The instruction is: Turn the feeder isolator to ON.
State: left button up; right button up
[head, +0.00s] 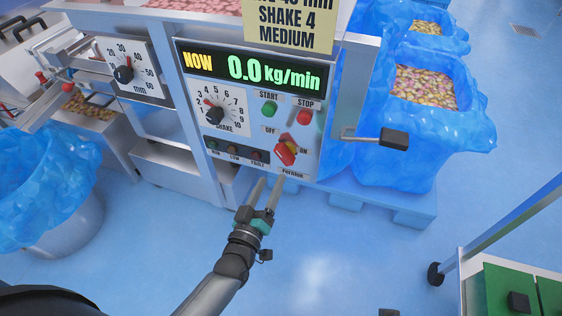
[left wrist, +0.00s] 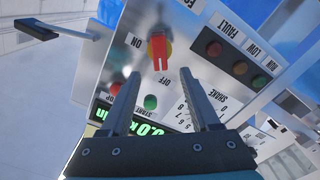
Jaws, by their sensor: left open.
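The feeder isolator (head: 286,152) is a red rotary handle on a yellow plate, low on the right of the control panel (head: 234,140). OFF is printed at its upper left and ON at its right. In the left wrist view the panel appears upside down; the red handle (left wrist: 158,52) stands beyond the fingertips, its pale-marked end towards the OFF label. My left gripper (head: 268,184) is open and empty, just below the isolator in the head view, fingers pointing up at the panel. In the left wrist view its two fingers (left wrist: 163,85) are well apart, not touching the handle. My right gripper is out of view.
The panel also carries green START (head: 269,109) and red STOP (head: 305,117) buttons, a SHAKE dial (head: 215,114) and indicator lamps. The display reads 0.0 kg/min. A black-ended lever (head: 393,138) sticks out at right. Blue-lined bins stand on both sides; floor in front is clear.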

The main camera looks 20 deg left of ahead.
aim_at(282, 157)
pick_arm(q)
jog(key=w+b, duration=0.2)
jog(key=w, duration=0.5)
jog(key=shift+w+d, duration=0.15)
jog(key=shift+w, duration=0.05)
jog(key=shift+w+b, duration=0.4)
jog(key=shift+w, duration=0.25)
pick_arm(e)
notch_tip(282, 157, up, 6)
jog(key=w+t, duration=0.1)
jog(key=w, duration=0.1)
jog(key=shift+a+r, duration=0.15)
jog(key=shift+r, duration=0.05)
pick_arm(q)
jog(key=shift+c, duration=0.2)
grip_shut()
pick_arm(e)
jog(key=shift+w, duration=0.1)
